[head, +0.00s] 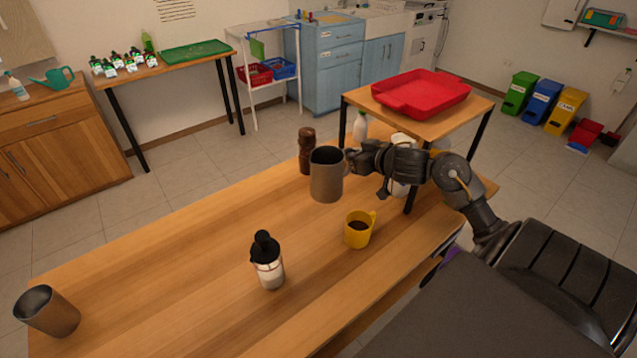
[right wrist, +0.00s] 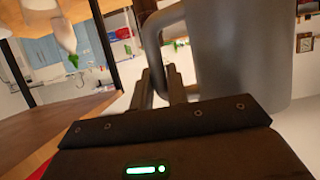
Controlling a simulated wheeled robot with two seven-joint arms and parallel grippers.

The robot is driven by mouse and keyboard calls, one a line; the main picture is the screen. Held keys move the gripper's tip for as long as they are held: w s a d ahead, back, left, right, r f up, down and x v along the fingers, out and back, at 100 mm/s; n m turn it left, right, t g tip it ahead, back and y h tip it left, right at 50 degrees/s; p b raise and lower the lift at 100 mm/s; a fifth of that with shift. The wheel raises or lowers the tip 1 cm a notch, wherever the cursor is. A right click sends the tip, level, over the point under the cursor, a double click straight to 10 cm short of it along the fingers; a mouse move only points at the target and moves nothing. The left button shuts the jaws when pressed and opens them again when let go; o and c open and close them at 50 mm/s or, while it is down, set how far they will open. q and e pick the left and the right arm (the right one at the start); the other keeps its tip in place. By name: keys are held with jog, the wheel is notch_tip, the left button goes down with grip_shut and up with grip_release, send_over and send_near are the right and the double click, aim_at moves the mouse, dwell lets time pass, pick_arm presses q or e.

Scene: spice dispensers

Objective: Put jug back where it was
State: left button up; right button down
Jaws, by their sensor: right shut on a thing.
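The jug (head: 327,176) is a grey metal vessel with a handle on its right side, held upright above the wooden table (head: 190,250). My right gripper (head: 352,160) is shut on its handle. In the right wrist view the grey jug (right wrist: 235,55) fills the upper right, and its handle (right wrist: 152,60) lies between the fingers of my right gripper (right wrist: 168,85). My left gripper is in neither view.
A yellow mug with dark liquid (head: 359,230) stands below and right of the jug. A brown grinder (head: 306,152) stands behind it. A black-topped shaker (head: 267,262) and a metal cup (head: 47,311) stand further left. A raised shelf with a red tray (head: 421,93) is at right.

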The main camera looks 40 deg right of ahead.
jog(key=w+d+f, duration=0.5)
jog(key=w+f, duration=0.7)
jog(key=shift+d+f, duration=0.2)
jog(key=shift+f, duration=0.1)
jog(key=c, duration=1.8)
grip_release()
jog(key=shift+f, duration=0.25)
jog(key=o, duration=0.4)
jog(key=shift+o, duration=0.2)
jog(key=shift+r, duration=0.1)
